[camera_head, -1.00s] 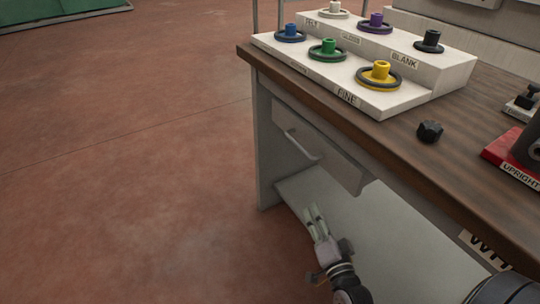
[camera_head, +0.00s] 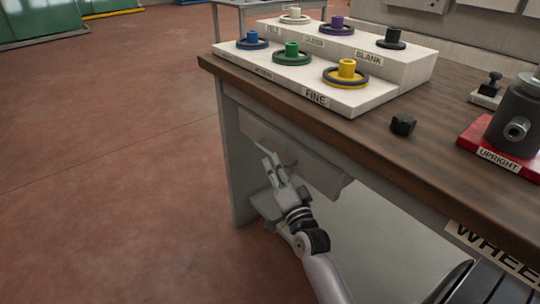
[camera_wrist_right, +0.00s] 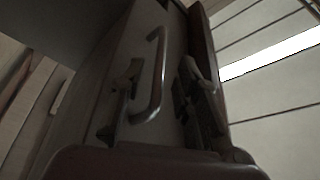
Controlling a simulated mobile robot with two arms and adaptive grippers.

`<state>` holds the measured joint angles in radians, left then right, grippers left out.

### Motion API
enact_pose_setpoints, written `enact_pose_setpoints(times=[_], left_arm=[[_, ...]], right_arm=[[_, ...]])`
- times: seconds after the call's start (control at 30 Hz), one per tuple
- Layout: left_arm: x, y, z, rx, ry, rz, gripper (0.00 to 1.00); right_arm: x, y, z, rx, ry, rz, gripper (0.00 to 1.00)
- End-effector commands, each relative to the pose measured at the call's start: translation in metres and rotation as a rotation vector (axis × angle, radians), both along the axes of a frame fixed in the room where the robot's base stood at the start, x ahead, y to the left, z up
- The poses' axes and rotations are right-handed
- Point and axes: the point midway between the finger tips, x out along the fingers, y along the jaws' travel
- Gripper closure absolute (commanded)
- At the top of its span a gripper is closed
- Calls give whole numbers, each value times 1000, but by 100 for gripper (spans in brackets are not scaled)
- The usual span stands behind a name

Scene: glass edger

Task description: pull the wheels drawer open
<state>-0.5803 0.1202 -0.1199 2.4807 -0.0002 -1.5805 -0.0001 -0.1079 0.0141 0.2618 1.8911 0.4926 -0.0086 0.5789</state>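The drawer (camera_head: 318,172) is a grey front under the wooden bench top and looks closed. Its handle is mostly hidden behind my right gripper in the head view. In the right wrist view the handle (camera_wrist_right: 157,80) is a bent metal bar. My right gripper (camera_head: 270,161) is at the drawer front. In the wrist view its fingers (camera_wrist_right: 157,98) are spread, one on each side of the bar, with gaps showing; I see no firm contact. My left gripper is not in view.
The bench top (camera_head: 385,150) carries a white stepped rack (camera_head: 372,96) with several coloured wheels, a black knob (camera_head: 403,124) and a red base (camera_head: 489,141) marked UPRIGHT. A partly visible WHEE label (camera_head: 492,254) hangs on the bench's front edge. The floor at left is clear.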

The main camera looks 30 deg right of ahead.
Motion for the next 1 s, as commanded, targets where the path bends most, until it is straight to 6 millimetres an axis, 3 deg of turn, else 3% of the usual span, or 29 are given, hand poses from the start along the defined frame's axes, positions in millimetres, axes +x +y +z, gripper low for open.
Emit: enact_pose_setpoints(times=[0.1, 0.33, 0.7, 1.0], left_arm=[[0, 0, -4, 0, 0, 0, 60], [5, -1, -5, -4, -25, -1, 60], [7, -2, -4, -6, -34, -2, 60], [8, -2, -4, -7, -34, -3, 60]], right_arm=[[21, -6, 4, -1, -3, -1, 70], [45, -12, 9, -2, 0, -1, 70], [49, -13, 11, -2, 1, -1, 70], [49, -13, 10, -2, 1, -1, 90]])
